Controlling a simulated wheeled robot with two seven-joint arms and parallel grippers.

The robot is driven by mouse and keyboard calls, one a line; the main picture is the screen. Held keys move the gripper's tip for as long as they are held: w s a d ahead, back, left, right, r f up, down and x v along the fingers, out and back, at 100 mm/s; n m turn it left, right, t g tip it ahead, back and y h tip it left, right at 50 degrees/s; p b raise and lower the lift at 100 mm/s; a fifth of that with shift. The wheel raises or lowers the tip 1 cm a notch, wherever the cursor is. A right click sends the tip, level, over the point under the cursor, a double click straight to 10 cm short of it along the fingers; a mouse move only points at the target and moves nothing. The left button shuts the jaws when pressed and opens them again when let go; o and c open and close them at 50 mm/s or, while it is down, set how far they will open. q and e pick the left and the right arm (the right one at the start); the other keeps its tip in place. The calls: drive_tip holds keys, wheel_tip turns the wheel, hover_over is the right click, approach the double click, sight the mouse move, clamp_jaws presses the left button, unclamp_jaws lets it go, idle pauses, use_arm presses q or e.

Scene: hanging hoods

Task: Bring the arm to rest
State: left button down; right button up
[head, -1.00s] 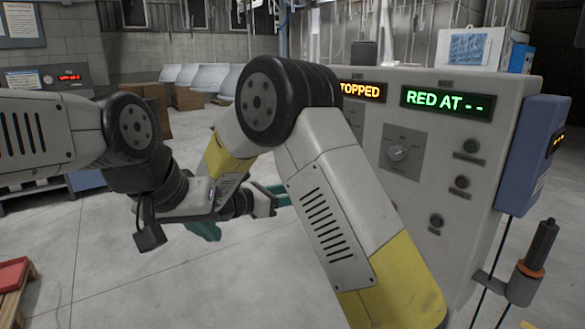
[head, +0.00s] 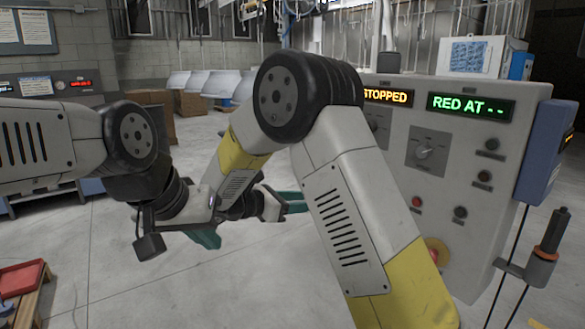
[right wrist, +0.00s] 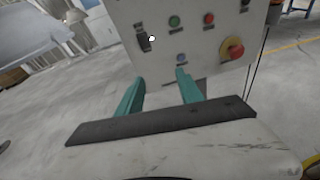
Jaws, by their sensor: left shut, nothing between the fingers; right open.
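My left arm (head: 50,140) comes in from the left and reaches across toward the middle in the head view. Its gripper (head: 296,203) points right, with the teal fingers close together and nothing between them. My right arm (head: 345,215) rises from the bottom right, bends at a dark elbow and drops behind the left wrist. A teal part of the right gripper (head: 204,238) shows below the left wrist; the rest is hidden. In the right wrist view the right gripper (right wrist: 160,80) has its two teal fingers apart, with nothing held.
A grey control cabinet (head: 455,215) stands at right, its displays reading STOPPED and RED AT --. A dark-handled tool (head: 549,240) hangs at its side. A red tray (head: 20,277) is at lower left. Pale hoods (head: 210,84) hang behind. The grey floor between is open.

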drive_tip(key=s+d+r+m+g+y, duration=0.1)
drive_tip(key=s+d+m+g+y, duration=0.55)
drive_tip(key=s+d+m, duration=0.6)
drive_tip(key=s+r+m+t+y, duration=0.4)
drive_tip(key=s+m+y, duration=0.5)
drive_tip(key=s+m, duration=0.1)
drive_tip(key=shift+s+a+r+t, duration=0.25)
drive_tip(key=shift+s+a+t, duration=0.15)
drive_tip(key=shift+s, duration=0.45)
